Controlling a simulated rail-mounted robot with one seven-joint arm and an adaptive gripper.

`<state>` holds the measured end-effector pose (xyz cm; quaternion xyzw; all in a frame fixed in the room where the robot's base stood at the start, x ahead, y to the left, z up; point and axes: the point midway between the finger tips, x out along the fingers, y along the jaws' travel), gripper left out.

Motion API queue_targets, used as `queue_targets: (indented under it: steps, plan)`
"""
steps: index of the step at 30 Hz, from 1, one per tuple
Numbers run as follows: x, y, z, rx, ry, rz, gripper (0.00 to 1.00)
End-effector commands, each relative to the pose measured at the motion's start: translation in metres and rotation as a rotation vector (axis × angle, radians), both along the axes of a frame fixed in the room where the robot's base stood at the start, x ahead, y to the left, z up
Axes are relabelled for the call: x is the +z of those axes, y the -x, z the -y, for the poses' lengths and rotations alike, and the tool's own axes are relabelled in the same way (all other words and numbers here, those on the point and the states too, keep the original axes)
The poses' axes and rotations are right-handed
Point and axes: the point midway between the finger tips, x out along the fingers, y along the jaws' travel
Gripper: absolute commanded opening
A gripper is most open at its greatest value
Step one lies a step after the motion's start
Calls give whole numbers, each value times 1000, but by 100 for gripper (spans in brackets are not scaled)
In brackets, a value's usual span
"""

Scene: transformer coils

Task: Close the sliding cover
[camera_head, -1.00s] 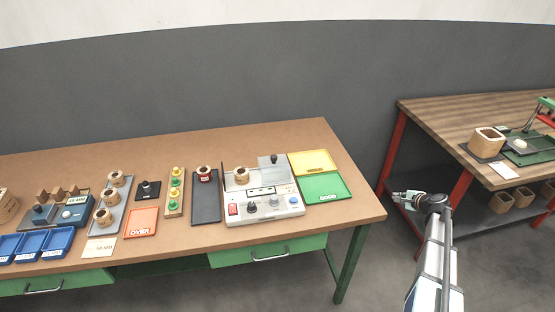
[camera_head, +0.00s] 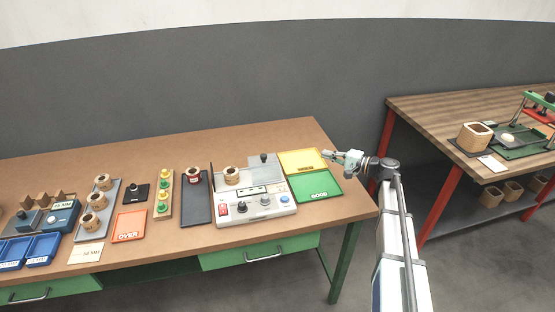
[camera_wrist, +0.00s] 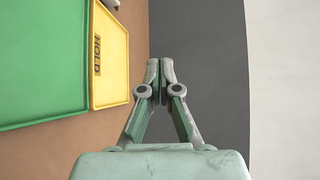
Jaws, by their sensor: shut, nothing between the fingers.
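The test device (camera_head: 226,215) is a white box on the brown table, with a red switch, dark knobs and a blue button on its front. A translucent grey sliding cover (camera_head: 268,167) with a dark knob sits at its back right. A wooden coil (camera_head: 232,175) stands in the device's left part, left of the cover and not under it. My gripper (camera_head: 326,154) is shut and empty, to the right of the cover, by the yellow tray's right edge. In the wrist view my gripper (camera_wrist: 160,66) has its fingertips together; the device and cover are out of that view.
The yellow tray (camera_head: 303,159) and green GOOD tray (camera_head: 316,186) lie between my gripper and the device. A dark tray (camera_head: 195,212) with a coil (camera_head: 193,173) lies left of the device. A second table (camera_head: 425,108) stands at the right, across a gap.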

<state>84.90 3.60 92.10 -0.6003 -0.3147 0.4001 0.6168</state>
Motion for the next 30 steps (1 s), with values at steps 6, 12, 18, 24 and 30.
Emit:
queue_targets:
  steps: [6,12,18,24,30]
  plan:
    - [7,32,-65,187,-1,124,0]
    - [8,30,-81,200,-2,135,0]
    - [8,19,-113,200,-2,132,0]
    - [7,6,-150,199,-1,132,0]
    - [5,13,-179,198,-2,130,0]
